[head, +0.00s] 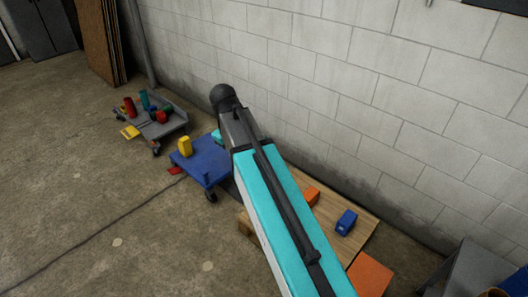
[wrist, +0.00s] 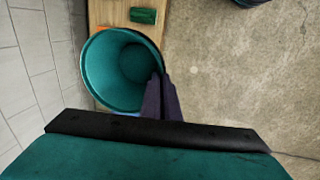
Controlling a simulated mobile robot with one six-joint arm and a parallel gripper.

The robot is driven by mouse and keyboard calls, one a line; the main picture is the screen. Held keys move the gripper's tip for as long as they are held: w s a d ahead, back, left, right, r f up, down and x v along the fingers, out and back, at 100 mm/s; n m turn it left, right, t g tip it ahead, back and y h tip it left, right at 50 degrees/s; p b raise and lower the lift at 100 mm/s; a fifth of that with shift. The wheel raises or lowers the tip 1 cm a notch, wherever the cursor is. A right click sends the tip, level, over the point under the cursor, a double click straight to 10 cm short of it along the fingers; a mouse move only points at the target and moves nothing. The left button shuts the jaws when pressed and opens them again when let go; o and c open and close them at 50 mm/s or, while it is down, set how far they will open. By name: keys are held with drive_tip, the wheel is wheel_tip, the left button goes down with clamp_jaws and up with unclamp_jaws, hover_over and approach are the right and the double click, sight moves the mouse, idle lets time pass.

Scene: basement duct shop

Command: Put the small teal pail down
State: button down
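The small teal pail (wrist: 112,88) shows in the wrist view, seen from above with its open mouth towards the camera and nothing visible inside. My gripper (wrist: 160,82) has its dark fingers together at the right side of the pail's rim, shut on it. In the head view my arm hides the gripper. A small teal patch (head: 217,136) shows left of the arm by the blue cart; I cannot tell if it is the pail. The pail's underside is hidden, so I cannot tell whether it touches anything.
A blue cart (head: 212,172) carries a yellow block (head: 185,147). A grey cart (head: 165,127) behind holds several coloured items. A wooden board (head: 355,222) bears an orange block (head: 311,196) and a blue one (head: 346,222). A block wall runs behind; floor is open at left.

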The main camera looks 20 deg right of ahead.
drive_tip(key=a, duration=0.3)
drive_tip(key=shift+s+a+r+n, duration=0.15)
drive_tip(key=shift+a+r+n, duration=0.2)
drive_tip(key=shift+r+n, duration=0.05)
